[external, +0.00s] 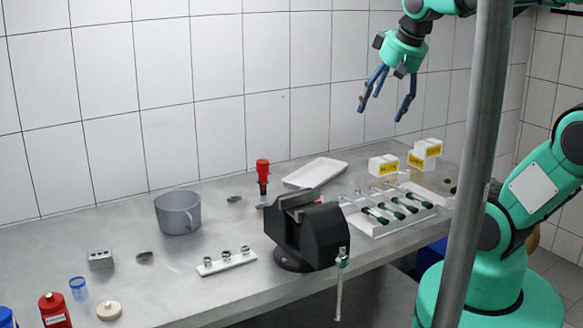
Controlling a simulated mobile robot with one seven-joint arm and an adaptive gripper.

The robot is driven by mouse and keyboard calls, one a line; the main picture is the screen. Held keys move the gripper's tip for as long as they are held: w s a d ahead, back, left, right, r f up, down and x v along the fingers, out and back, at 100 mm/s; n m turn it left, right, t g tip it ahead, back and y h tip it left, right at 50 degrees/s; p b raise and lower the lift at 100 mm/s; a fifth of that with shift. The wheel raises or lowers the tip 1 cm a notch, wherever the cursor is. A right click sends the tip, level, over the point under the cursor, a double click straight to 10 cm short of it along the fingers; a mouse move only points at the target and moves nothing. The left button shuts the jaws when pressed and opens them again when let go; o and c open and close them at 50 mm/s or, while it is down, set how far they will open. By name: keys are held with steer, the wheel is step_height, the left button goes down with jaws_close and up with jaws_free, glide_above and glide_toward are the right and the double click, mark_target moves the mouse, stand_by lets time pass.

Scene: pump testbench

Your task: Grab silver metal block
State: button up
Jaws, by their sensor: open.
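A small silver metal block (101,260) with holes in its top sits on the left part of the steel bench. My gripper (384,108) hangs high above the right part of the bench in front of the tiled wall. Its fingers point down and are spread open, with nothing between them. It is far to the right of the block and well above it.
A black vise (307,235) stands mid-bench, with a grey mug (178,212) and a white fitting strip (226,262) left of it. A red bottle (55,310) and blue-lidded jar (79,288) stand near the block. A grey pole (475,170) crosses the view.

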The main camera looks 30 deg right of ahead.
steer(key=w+a+f+g+b, duration=0.1)
steer(key=w+a+f+b, duration=0.1)
steer(key=w+a, duration=1.2)
steer(key=w+a+f+b, duration=0.1)
steer(key=w+a+f, duration=0.1)
steer(key=w+a, duration=1.25)
steer(key=a+f, duration=0.7)
steer(key=a, duration=0.6)
steer(key=s+a+f+m+b, duration=0.1)
steer(key=a+f, duration=0.6)
steer(key=a, duration=0.7)
steer(key=s+a+f+b, duration=0.1)
steer(key=a+f, duration=0.7)
steer(key=a, duration=0.5)
steer(key=shift+s+a+h, duration=0.15)
steer(key=shift+h, duration=0.25)
steer(key=shift+f, duration=0.15)
steer(key=b, duration=0.2)
glide_above(103, 259)
steer(key=shift+s+a+f, duration=0.15)
steer(key=shift+a+f, duration=0.05)
steer(key=shift+f, duration=1.75)
steer(key=shift+s+a+f, duration=0.1)
steer(key=shift+a+f, duration=0.05)
steer(key=shift+f, duration=1.8)
